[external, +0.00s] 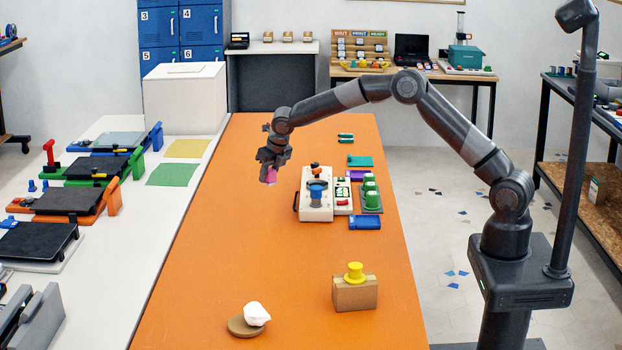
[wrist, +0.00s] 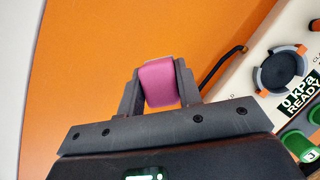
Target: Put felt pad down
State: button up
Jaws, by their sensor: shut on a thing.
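The felt pad (wrist: 158,82) is pink and sits between the two fingers of my gripper (wrist: 158,88) in the wrist view. My gripper is shut on it. In the external view the pink pad (external: 271,175) shows at the lower end of my gripper (external: 270,168). The wrist view shows bare orange surface (wrist: 100,40) beyond the pad.
A white machine (external: 315,205) with a round dark holder (wrist: 282,70) and a black cable stands right of my gripper. Green and yellow sheets (external: 172,174) lie on the white counter at left. A cardboard block (external: 354,294) and a round brown disc (external: 243,328) stand nearer the front. The table's middle left is clear.

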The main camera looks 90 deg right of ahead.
jog(key=w+a+f, duration=0.2)
jog(key=w+a, duration=0.1)
jog(key=w+a+f, duration=0.3)
jog(key=shift+w+f, duration=0.15)
jog(key=shift+w, duration=0.1)
jog(key=shift+f, duration=2)
jog(key=shift+f, duration=0.1)
jog(key=o, duration=1)
